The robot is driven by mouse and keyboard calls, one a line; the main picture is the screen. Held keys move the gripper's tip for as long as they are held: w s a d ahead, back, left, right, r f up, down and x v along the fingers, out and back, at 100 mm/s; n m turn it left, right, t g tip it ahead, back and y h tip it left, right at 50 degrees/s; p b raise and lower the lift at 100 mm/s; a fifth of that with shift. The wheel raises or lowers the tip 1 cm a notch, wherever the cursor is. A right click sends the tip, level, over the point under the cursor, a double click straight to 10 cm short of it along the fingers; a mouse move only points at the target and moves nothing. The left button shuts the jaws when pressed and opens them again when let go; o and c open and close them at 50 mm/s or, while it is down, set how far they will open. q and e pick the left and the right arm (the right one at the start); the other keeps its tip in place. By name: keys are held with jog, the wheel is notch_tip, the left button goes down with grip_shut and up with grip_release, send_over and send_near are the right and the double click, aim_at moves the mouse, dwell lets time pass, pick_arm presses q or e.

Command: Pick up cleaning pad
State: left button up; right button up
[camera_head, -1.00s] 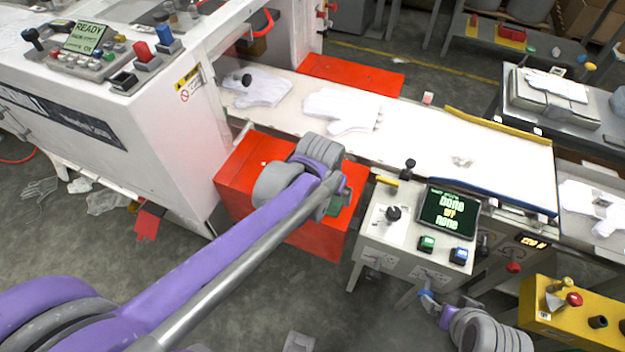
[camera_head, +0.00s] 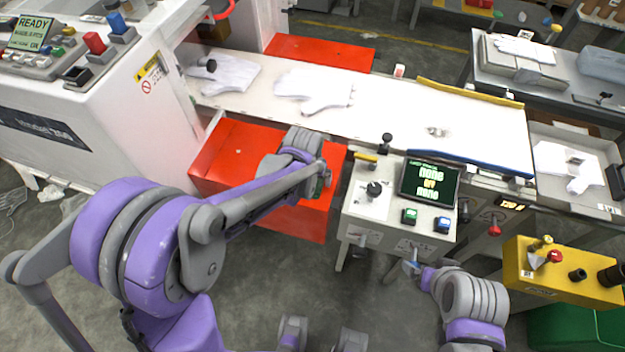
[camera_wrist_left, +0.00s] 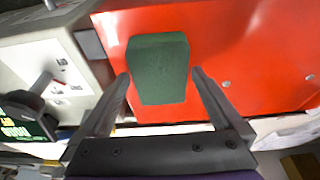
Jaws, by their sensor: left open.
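The cleaning pad appears to be the dark green block (camera_wrist_left: 157,68), seen against a red surface in the left wrist view. My left gripper (camera_wrist_left: 160,78) is open, with one finger on each side of the block. Small gaps show between fingers and block. In the head view my left arm reaches over the red box, and its gripper (camera_head: 322,174) is largely hidden by the wrist; only a sliver of green shows there. My right gripper (camera_head: 412,267) is low at the lower right, below the control box; its jaws are too small to read.
The red box (camera_head: 215,172) stands below a white conveyor (camera_head: 385,125) carrying white gloves (camera_head: 318,90). A control box with a screen (camera_head: 428,184) stands right of my left gripper. A yellow box (camera_head: 560,272) is at the right. A white machine (camera_head: 120,110) stands left.

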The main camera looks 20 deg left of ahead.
aim_at(312, 179)
pick_arm(q)
jog(key=shift+w+f, duration=0.15)
jog(key=shift+f, duration=0.25)
jog(key=shift+c, duration=0.3)
jog(key=c, duration=1.2)
notch_tip(312, 179, up, 10)
jog(key=shift+r+p, duration=0.1)
jog(key=shift+p, duration=0.4)
